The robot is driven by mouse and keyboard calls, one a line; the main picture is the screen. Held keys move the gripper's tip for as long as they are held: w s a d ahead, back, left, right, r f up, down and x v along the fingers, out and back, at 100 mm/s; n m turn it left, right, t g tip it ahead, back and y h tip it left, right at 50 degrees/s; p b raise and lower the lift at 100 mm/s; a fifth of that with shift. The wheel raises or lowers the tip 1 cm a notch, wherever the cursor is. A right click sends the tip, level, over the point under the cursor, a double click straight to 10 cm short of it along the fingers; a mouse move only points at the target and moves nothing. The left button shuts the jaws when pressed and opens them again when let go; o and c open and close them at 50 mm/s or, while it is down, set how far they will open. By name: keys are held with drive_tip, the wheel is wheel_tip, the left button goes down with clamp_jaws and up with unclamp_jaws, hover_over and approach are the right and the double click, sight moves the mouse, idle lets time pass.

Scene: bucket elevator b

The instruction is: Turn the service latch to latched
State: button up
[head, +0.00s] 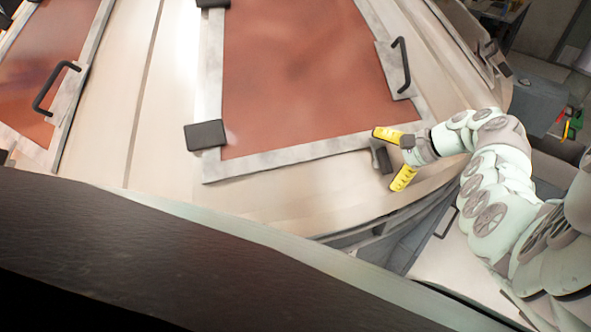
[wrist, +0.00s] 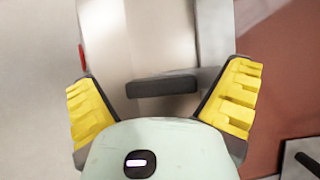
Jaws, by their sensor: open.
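The service latch appears to be a dark grey bar (wrist: 162,86). It lies nearly level in the wrist view, between my yellow fingers and apart from both. In the head view a dark bar (head: 381,157) shows by the lower right corner of the red-brown panel (head: 300,80), partly behind my gripper. My gripper (head: 393,156) is open, with one finger on each side of the bar. The wrist view shows my gripper (wrist: 162,100) holding nothing. I cannot tell how near the fingertips are to the surface.
The panel has a grey frame, a black handle (head: 401,65) on its right side and a dark block (head: 206,134) at its lower left corner. Another panel with a black handle (head: 55,88) is at left. A broad dark surface (head: 150,260) fills the lower left foreground.

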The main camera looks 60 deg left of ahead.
drive_tip(key=v, duration=1.2)
idle(0.8)
